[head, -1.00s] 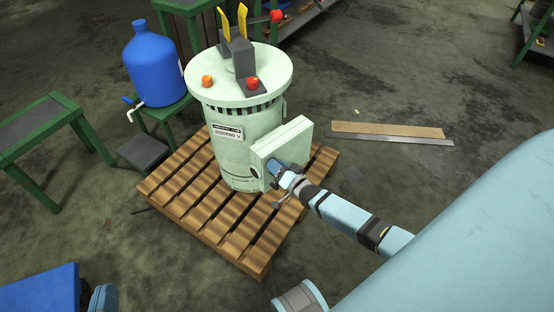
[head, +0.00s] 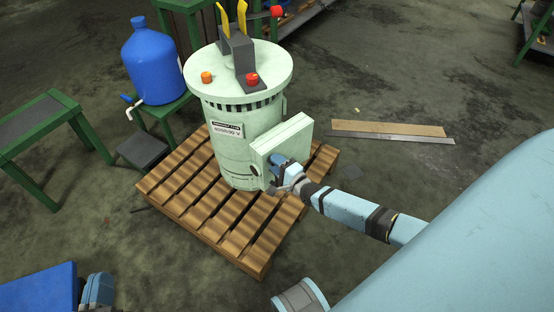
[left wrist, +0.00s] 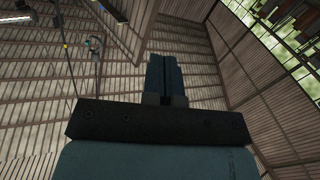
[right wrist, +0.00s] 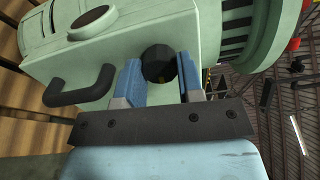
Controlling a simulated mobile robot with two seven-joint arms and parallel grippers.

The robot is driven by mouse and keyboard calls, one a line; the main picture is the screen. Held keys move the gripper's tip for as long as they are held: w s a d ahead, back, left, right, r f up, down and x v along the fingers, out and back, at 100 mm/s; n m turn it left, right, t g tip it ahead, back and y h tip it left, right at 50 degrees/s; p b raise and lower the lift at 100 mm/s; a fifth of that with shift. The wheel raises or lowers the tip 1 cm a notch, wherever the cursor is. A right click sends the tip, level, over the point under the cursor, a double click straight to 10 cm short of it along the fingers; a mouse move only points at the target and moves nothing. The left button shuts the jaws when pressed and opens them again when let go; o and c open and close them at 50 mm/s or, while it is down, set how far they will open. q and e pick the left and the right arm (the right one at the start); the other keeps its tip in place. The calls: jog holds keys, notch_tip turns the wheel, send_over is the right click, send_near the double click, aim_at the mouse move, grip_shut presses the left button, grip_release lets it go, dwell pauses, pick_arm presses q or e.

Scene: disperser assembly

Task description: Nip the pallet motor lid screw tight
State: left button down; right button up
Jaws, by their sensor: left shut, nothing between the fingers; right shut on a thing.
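The pale green motor (head: 228,125) stands upright on the wooden pallet (head: 187,207). Its box-shaped lid (head: 290,138) faces right, and shows close up in the right wrist view (right wrist: 190,30). The dark round lid screw (right wrist: 158,62) sits between the fingers of my right gripper (right wrist: 160,85), which is shut on it at the lid's face. In the head view the right gripper (head: 278,162) hides the screw. My left gripper (left wrist: 165,78) is shut and empty, pointing up towards the roof, away from the motor.
A blue water bottle (head: 154,65) on a green stand is behind the pallet. A board (head: 388,128) lies on the floor at right.

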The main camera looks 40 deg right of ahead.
jog(key=shift+m, duration=0.7)
pick_arm(q)
jog(key=shift+d+r+t+h+b, duration=0.2)
jog(key=shift+r+t+h+b, duration=0.15)
jog(key=shift+r, duration=0.45)
pick_arm(e)
jog(key=shift+m, duration=0.3)
pick_arm(q)
jog(key=shift+d, duration=0.1)
pick_arm(e)
jog(key=o, duration=0.9)
